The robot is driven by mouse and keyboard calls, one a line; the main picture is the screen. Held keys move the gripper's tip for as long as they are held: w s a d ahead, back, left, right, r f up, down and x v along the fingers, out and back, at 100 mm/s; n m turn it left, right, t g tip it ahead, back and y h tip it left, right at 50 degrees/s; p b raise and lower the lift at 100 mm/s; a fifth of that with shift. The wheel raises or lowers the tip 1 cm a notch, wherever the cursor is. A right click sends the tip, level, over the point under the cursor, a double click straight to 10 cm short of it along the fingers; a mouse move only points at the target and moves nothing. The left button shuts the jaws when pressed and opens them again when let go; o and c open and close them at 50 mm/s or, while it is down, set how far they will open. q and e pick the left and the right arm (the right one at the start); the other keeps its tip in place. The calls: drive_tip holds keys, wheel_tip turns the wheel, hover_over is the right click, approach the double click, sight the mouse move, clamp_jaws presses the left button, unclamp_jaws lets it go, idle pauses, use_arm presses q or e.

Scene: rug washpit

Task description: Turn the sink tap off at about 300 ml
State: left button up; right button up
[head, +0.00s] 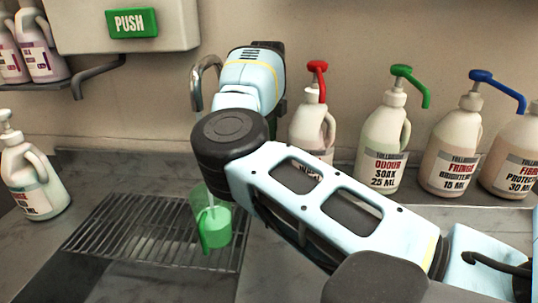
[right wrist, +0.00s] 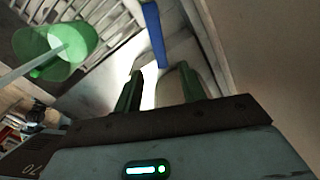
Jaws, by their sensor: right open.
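The metal tap spout (head: 197,88) curves down at the wall, partly hidden by my right arm. A green measuring jug (head: 213,228) stands on the grate below it, with liquid inside; its marks are too small to read. In the right wrist view a pale water stream (right wrist: 25,70) runs into the jug (right wrist: 62,48). A blue lever (right wrist: 153,35), seemingly the tap's handle, reaches down between the fingertips of my right gripper (right wrist: 160,72). The fingers are open, apart on either side of its end; contact cannot be told. In the head view my arm hides this gripper.
A slatted drain grate (head: 130,232) lies under the jug. Pump bottles with red (head: 312,130), green (head: 385,135) and blue (head: 455,150) heads stand along the wall at right. Another bottle (head: 32,180) stands at left, below a dispenser with a PUSH plate (head: 131,23).

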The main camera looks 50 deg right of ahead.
wheel_tip(320, 180, down, 6)
drive_tip(key=shift+r, duration=0.1)
idle(0.4)
clamp_jaws()
